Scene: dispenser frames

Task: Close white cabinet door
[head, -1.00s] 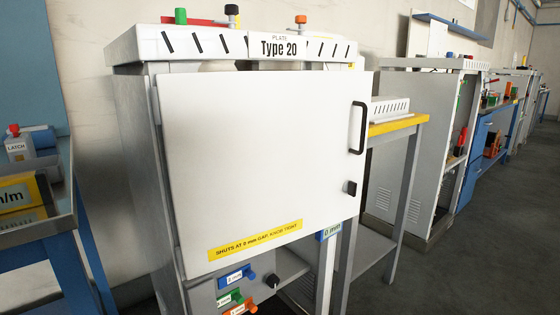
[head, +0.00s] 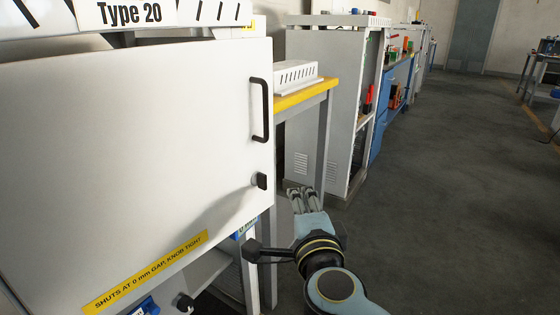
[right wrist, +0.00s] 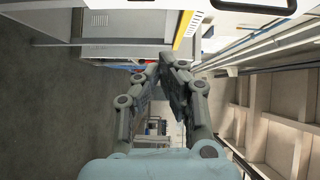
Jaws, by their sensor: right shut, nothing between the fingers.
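The white cabinet door (head: 140,150) fills the left of the head view. Its right edge stands out past the cabinet top (head: 215,14), so it looks slightly ajar; the gap itself is hidden. A black handle (head: 265,112) and a black knob (head: 261,181) are near that edge. A yellow label (head: 146,271) on the door reads "SHUTS AT 0 mm GAP, KNOB TIGHT". My right gripper (head: 300,193) is shut and empty, to the right of the knob and apart from the door. In the right wrist view its fingertips (right wrist: 169,62) meet. My left gripper is out of view.
A yellow-edged bench (head: 305,95) with a white vented box (head: 296,78) stands just right of the door, behind my right gripper. A grey cabinet (head: 330,110) and blue cabinet (head: 391,110) stand farther back. The floor (head: 450,200) at right is clear.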

